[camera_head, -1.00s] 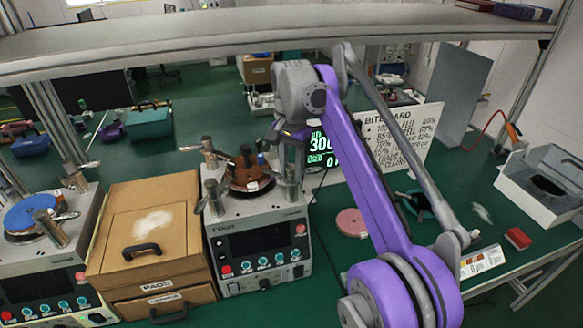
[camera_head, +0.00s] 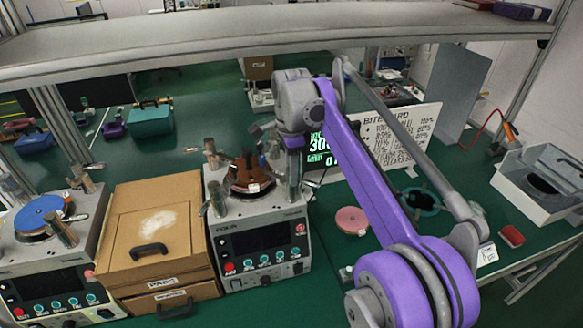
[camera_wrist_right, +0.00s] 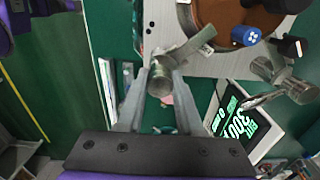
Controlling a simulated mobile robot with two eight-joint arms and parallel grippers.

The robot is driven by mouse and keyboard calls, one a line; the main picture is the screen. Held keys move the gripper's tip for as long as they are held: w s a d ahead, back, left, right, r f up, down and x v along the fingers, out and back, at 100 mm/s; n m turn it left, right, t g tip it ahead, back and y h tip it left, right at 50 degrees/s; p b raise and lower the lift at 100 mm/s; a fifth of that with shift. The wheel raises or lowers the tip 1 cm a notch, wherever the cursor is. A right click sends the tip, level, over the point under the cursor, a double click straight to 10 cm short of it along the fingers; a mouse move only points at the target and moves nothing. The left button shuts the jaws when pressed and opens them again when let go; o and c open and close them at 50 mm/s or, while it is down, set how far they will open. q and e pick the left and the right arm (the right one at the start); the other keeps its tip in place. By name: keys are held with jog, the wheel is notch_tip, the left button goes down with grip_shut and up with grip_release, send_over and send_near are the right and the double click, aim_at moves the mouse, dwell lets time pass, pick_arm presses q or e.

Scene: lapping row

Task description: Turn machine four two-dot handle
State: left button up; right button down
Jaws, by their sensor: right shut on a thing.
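Machine four (camera_head: 265,220) is a light grey lapping machine with a dark display, a row of buttons and a brown round plate on top. Metal posts with handles stand around the plate. My right gripper (camera_head: 291,165) is over its right side and partly hides the post there. In the right wrist view, my right gripper (camera_wrist_right: 162,76) is shut on the round metal hub of the two-dot handle (camera_wrist_right: 190,50), whose lever points toward the upper right. Two black dots (camera_wrist_right: 149,27) show on the machine top beside it. My left gripper is not in view.
A cardboard box (camera_head: 153,225) and another machine with a blue disc (camera_head: 42,212) stand to the left. A lit green display (camera_head: 320,152) and white board stand behind my right arm. A pink disc (camera_head: 351,220) lies right of the machine. A shelf beam (camera_head: 250,45) crosses above.

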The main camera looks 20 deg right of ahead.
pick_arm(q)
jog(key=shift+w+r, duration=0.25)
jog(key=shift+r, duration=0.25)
pick_arm(e)
jog(key=shift+r+m, duration=0.1)
jog(key=shift+m, duration=1.1)
jog(key=c, duration=0.6)
grip_release()
jog(key=shift+o, duration=0.2)
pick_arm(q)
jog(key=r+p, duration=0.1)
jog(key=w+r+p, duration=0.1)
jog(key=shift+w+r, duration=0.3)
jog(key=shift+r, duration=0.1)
pick_arm(e)
notch_tip(320, 180, up, 11)
jog(key=shift+f, duration=0.2)
